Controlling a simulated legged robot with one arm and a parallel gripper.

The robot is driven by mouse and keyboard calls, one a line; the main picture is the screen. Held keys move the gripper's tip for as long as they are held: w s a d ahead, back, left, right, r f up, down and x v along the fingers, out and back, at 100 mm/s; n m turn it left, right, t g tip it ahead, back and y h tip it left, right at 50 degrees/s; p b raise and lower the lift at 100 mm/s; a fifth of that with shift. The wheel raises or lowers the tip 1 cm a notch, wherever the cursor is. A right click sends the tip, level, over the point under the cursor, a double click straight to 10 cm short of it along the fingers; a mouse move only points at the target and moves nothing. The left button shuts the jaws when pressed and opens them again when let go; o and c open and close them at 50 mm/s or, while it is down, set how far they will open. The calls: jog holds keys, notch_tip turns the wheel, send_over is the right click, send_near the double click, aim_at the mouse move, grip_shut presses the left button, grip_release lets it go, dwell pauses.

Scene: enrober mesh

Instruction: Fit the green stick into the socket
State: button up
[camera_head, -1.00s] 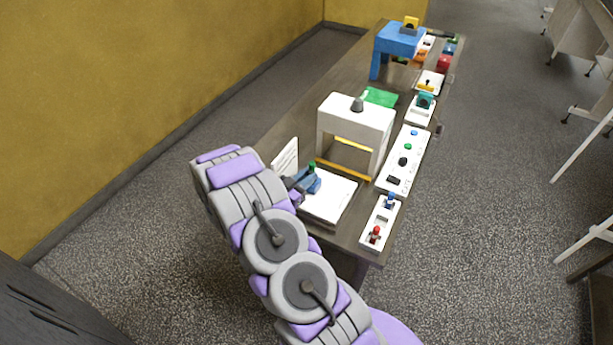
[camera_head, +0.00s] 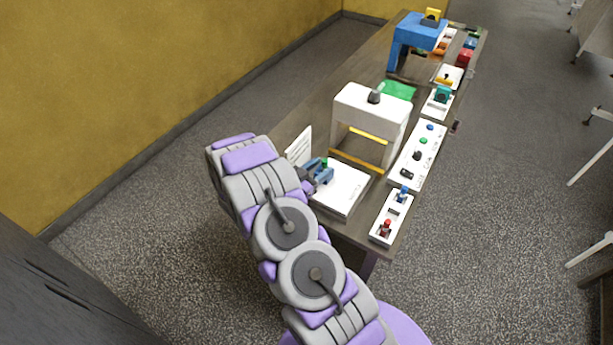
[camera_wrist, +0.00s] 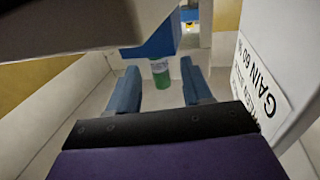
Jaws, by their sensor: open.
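My gripper (camera_head: 320,172) is at the near left end of the long table, over the left edge of a white plate (camera_head: 346,193). Its two blue fingers are open. The green stick (camera_head: 325,162) shows at the fingers in the head view; most of it is hidden. In the wrist view, the green stick (camera_wrist: 161,76) lies between the open fingers (camera_wrist: 159,68), with gaps on both sides. A blue block (camera_wrist: 153,46) shows just above it in that view. I cannot tell the stick's contact with it. I cannot make out the socket.
A white arch (camera_head: 375,101) with a grey knob stands behind the plate. Switch panels (camera_head: 391,217) line the right edge. A blue arch (camera_head: 419,32) stands farther back.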

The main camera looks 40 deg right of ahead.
jog(key=s+a+p, duration=0.1)
jog(key=s+a, duration=0.1)
jog(key=a, duration=1.5)
jog(key=shift+s, duration=0.2)
jog(key=shift+a, duration=0.1)
